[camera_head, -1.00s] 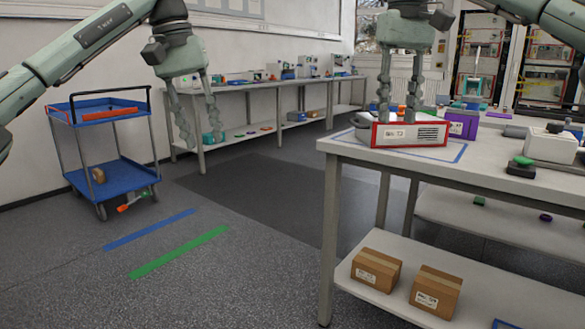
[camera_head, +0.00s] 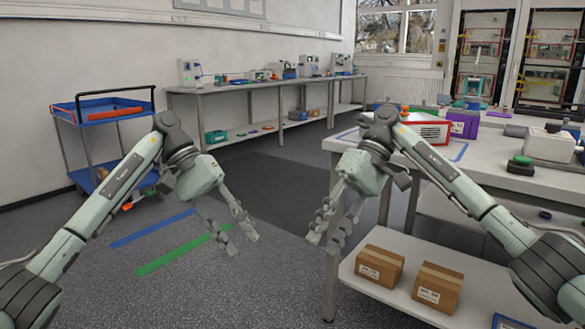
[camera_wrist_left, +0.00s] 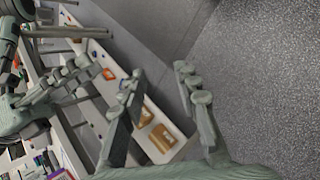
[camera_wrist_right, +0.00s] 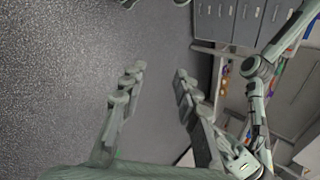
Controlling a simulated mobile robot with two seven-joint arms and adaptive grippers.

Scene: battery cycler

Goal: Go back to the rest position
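My left gripper (camera_head: 237,238) hangs in front of me over the dark floor, its fingers apart and empty. Its spread fingers also show in the left wrist view (camera_wrist_left: 157,78). My right gripper (camera_head: 325,240) hangs to the left of the right-hand table, its fingers apart with nothing between them. They also show in the right wrist view (camera_wrist_right: 157,80). A red and white box (camera_head: 432,131) sits on the right-hand table (camera_head: 480,177), partly hidden behind my right arm.
Two cardboard boxes (camera_head: 380,267) (camera_head: 437,287) lie on the table's lower shelf. A blue cart (camera_head: 100,112) stands at the left wall. A long bench (camera_head: 262,86) with devices runs along the back. Blue and green tape strips (camera_head: 180,250) mark the open floor.

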